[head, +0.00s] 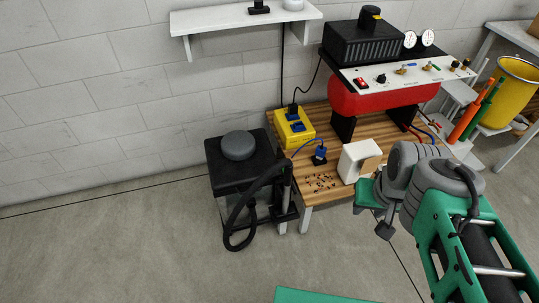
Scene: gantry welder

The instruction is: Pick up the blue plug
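The blue plug (320,155) is on the wooden workbench (340,134), near its front edge. A blue cable runs from it toward the yellow socket box (293,128), which has blue parts on its face and a black plug with a black cable at its top. My gripper (378,218) is in front of the bench, to the right of and lower in the picture than the plug, and apart from it. Its fingers are small and partly hidden by my wrist, so I cannot tell whether it is open or shut.
A white block (359,160) stands just right of the plug, and small dark bits (321,182) lie in front of it. A red machine (382,96) fills the bench's back right. A black cabinet with a hose (226,162) stands left of the bench.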

